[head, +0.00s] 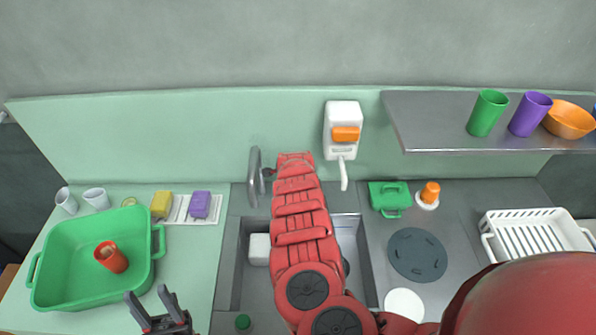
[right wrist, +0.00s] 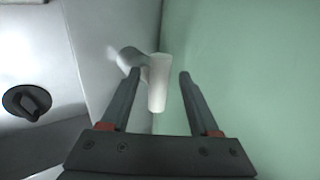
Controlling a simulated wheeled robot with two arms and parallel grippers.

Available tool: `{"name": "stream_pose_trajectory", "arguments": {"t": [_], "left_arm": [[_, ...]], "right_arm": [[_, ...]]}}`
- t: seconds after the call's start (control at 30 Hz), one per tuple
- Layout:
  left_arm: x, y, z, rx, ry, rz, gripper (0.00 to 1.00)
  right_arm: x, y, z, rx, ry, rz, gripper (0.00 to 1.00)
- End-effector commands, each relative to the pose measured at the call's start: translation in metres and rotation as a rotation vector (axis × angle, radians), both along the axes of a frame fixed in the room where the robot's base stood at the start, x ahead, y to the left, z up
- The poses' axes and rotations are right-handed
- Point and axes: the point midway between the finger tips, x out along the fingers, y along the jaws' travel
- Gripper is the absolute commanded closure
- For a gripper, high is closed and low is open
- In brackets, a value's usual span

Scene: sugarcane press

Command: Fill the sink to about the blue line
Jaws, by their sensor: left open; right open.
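The grey sink (head: 236,265) is in the middle of the counter in the head view, largely covered by my red right arm. I see no water or blue line in its visible parts. The grey faucet (head: 254,178) stands at its back left. In the right wrist view my right gripper (right wrist: 160,74) is open, and a pale upright piece, apparently the faucet (right wrist: 158,85), shows between its fingers. I cannot tell whether they touch. A black knobbed stopper (right wrist: 28,102) shows at left there. My left gripper (head: 157,308) is open and empty at the bottom of the head view.
A green tub (head: 60,262) with a red cup (head: 111,257) stands left. Sponges (head: 200,204) lie beside it. A white dispenser (head: 341,128) hangs on the back wall. A shelf (head: 430,125) and a white rack (head: 535,232) are at right.

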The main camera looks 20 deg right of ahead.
Motion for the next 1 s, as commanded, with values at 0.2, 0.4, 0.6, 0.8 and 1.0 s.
{"name": "stream_pose_trajectory", "arguments": {"t": [0.2, 0.4, 0.6, 0.8, 1.0], "left_arm": [[-0.0001, 0.0, 0.0, 0.0, 0.0, 0.0, 0.51], [0.0, 0.0, 0.0, 0.0, 0.0, 0.0, 0.51], [0.0, 0.0, 0.0, 0.0, 0.0, 0.0, 0.51], [0.0, 0.0, -0.0002, 0.0, 0.0, 0.0, 0.51], [0.0, 0.0, -0.0019, 0.0, 0.0, 0.0, 0.51]], "right_arm": [[0.0001, 0.0003, 0.0, 0.0, 0.0, 0.0, 0.38], [0.0003, 0.0001, 0.0003, 0.0, -0.001, 0.0, 0.74], [0.0006, -0.0004, 0.0007, -0.001, -0.002, 0.0, 1.0], [0.0008, -0.0008, 0.001, 0.0, -0.003, 0.003, 1.0], [0.0009, -0.0016, 0.0018, 0.003, -0.006, 0.038, 1.0]]}}
